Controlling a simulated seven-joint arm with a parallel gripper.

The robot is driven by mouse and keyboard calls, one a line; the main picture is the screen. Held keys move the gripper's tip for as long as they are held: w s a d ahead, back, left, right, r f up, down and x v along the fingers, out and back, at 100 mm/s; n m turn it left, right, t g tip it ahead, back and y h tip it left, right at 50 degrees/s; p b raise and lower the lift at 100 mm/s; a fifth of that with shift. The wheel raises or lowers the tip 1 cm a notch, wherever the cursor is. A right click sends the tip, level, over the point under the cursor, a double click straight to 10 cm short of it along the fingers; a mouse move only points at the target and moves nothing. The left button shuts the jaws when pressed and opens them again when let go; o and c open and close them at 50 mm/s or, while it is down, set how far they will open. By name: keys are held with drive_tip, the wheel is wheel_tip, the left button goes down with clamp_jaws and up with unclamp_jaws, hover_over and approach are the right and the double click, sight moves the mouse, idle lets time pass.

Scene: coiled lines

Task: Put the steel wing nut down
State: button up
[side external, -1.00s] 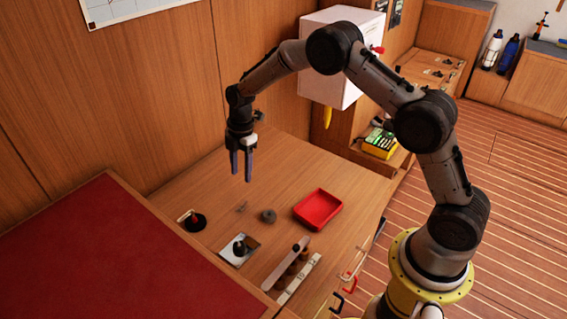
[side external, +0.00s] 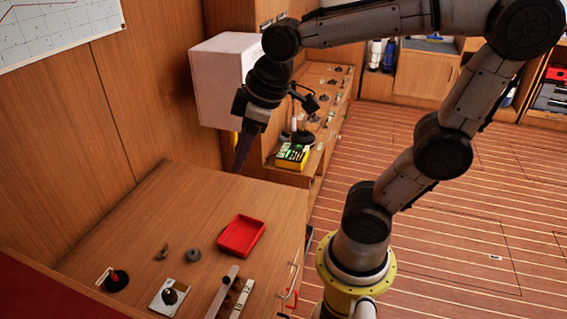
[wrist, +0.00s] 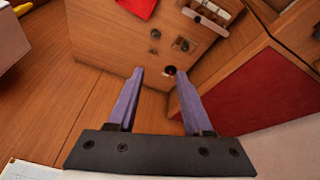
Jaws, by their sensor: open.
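The steel wing nut looks to be the small grey piece (side external: 162,252) lying on the wooden worktop, left of a round grey piece (side external: 193,255). It is too small to make out its shape surely. In the wrist view it seems to be the small dark spot (wrist: 153,50) beyond my fingertips. My gripper (side external: 241,152) is high above the back right part of the worktop, well apart from the wing nut, with its fingers pointing down. In the wrist view its two purple fingers (wrist: 159,72) are spread with nothing between them.
A red tray (side external: 241,236) lies right of the small pieces. Nearer are a plate with a black knob (side external: 169,295), a dark round base (side external: 117,281) and a wooden rack (side external: 224,291). A white box (side external: 222,75) hangs behind my gripper. The worktop's back part is clear.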

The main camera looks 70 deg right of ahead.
drive_tip(key=s+f+m+t, duration=0.1)
drive_tip(key=s+m, duration=0.2)
drive_tip(key=s, duration=0.5)
drive_tip(key=shift+d+f+m, duration=0.2)
drive_tip(key=shift+f+m, duration=0.15)
drive_tip(key=shift+m, duration=0.05)
